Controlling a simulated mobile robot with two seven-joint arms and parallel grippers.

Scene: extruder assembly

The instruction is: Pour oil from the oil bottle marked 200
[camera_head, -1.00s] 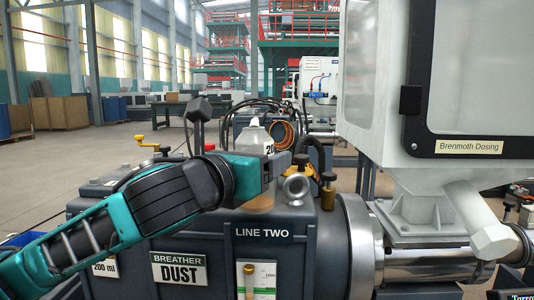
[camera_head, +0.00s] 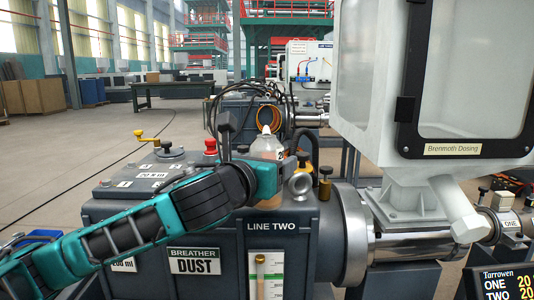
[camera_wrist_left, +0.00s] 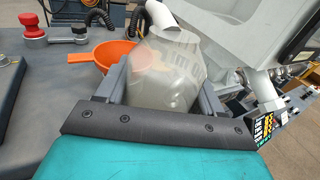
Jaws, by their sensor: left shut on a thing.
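The oil bottle (camera_head: 266,147) is pale and translucent with a white spout. It stands roughly upright above the dark LINE TWO gearbox (camera_head: 220,230). My left gripper (camera_head: 272,178) is shut around its body, with a finger on each side in the left wrist view (camera_wrist_left: 163,98). The bottle (camera_wrist_left: 165,75) fills the middle of that view. Its label is partly hidden, and I cannot read the whole number. An orange funnel (camera_wrist_left: 104,53) with a flat handle sits on the gearbox top beside the bottle; the bottle covers part of it. My right gripper is not in view.
A red knob (camera_head: 210,146) is on the gearbox top. The white dosing hopper (camera_head: 370,90) blocks the right side. A sight gauge (camera_head: 260,270) is on the gearbox front.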

